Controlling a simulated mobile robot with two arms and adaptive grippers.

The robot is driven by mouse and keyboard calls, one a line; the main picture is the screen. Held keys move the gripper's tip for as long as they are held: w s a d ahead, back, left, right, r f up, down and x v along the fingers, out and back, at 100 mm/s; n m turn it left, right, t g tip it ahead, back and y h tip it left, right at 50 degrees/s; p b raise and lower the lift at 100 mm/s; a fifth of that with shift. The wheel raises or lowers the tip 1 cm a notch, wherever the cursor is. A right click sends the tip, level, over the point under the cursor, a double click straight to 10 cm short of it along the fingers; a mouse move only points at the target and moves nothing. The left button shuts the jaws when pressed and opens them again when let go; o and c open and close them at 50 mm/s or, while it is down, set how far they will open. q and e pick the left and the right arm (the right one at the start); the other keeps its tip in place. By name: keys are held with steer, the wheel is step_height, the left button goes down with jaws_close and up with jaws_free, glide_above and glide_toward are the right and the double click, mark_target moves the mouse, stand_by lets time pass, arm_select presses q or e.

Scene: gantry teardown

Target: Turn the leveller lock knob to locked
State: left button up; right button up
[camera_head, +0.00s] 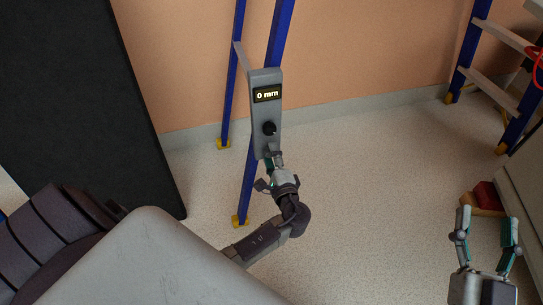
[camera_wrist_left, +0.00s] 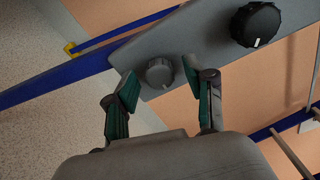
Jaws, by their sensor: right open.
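A grey panel (camera_head: 265,90) on the blue gantry leg has a display reading "0 mm" and a black knob (camera_head: 269,128) below it. In the left wrist view, the black knob (camera_wrist_left: 256,24) has a white mark. A smaller grey knob (camera_wrist_left: 159,72) sits near the panel's end; I cannot tell which knob is the lock. My left gripper (camera_head: 274,155) is at the panel's lower end. In the wrist view its fingers (camera_wrist_left: 160,82) stand open on either side of the grey knob, with small gaps seeming to show. My right gripper (camera_head: 487,218) is open and empty at lower right.
Blue gantry legs (camera_head: 244,195) with yellow feet stand by the orange wall. A dark board (camera_head: 80,90) is at the left. A second blue frame with grey rungs (camera_head: 503,38) stands at upper right. Red and tan blocks (camera_head: 485,197) lie near the right gripper. The middle floor is clear.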

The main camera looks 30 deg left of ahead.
arm_select(q)
steer(key=v, duration=1.2)
stand_by(0.4)
